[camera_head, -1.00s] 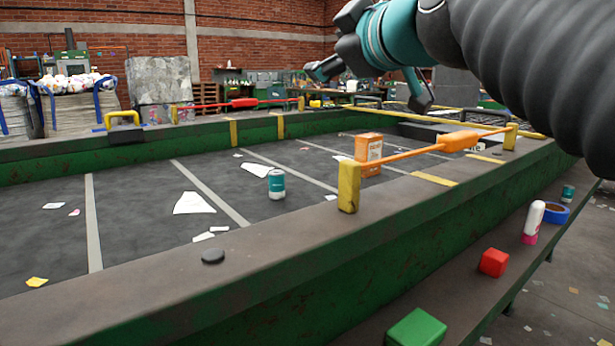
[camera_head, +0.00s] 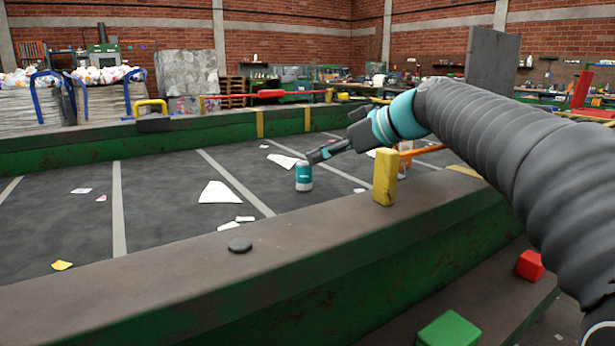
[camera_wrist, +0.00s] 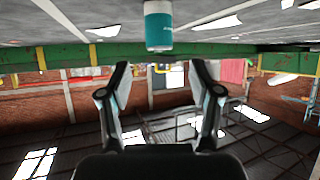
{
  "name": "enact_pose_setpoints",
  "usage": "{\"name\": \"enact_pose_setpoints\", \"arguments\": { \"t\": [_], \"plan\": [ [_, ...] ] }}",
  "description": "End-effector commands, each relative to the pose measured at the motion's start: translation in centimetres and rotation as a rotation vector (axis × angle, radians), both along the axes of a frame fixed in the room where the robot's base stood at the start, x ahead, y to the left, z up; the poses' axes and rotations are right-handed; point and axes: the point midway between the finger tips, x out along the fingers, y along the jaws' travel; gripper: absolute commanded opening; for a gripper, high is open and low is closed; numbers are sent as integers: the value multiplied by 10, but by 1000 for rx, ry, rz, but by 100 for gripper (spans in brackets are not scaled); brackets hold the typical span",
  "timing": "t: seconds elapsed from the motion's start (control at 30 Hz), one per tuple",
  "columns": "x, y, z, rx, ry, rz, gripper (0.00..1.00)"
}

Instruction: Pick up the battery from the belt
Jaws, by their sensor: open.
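The battery (camera_head: 304,180), a teal cylinder with pale ends, stands upright on the dark belt (camera_head: 160,190). My gripper (camera_head: 318,155) reaches in from the right, just behind or beside the battery's top in the head view; I cannot tell whether they touch there. The wrist view is upside down. It shows the battery (camera_wrist: 158,26) at the top, beyond the fingertips and roughly centred between them. My gripper (camera_wrist: 160,68) is open, with nothing between its fingers.
A yellow post (camera_head: 385,177) with an orange bar (camera_head: 430,150) stands on the belt's near rim (camera_head: 150,264), close to my arm. Paper scraps (camera_head: 220,192) lie on the belt. A black puck (camera_head: 240,245) is on the rim. Green (camera_head: 448,330) and red (camera_head: 529,265) blocks lie below.

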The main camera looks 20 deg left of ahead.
Motion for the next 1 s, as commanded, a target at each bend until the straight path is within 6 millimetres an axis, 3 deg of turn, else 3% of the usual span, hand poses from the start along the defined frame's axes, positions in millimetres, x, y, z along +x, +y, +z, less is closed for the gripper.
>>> {"name": "enact_pose_setpoints", "arguments": {
  "t": [0.4,0.7,0.77,0.97,1.0],
  "plan": [
    [13,40,-27,-2,0,-2,64],
    [15,43,-29,-2,-2,-3,64],
    [15,43,-29,-2,-2,-4,51],
    [15,43,-29,-2,-2,-4,1],
    [15,43,-29,-2,-2,-4,0]
  ]
}}
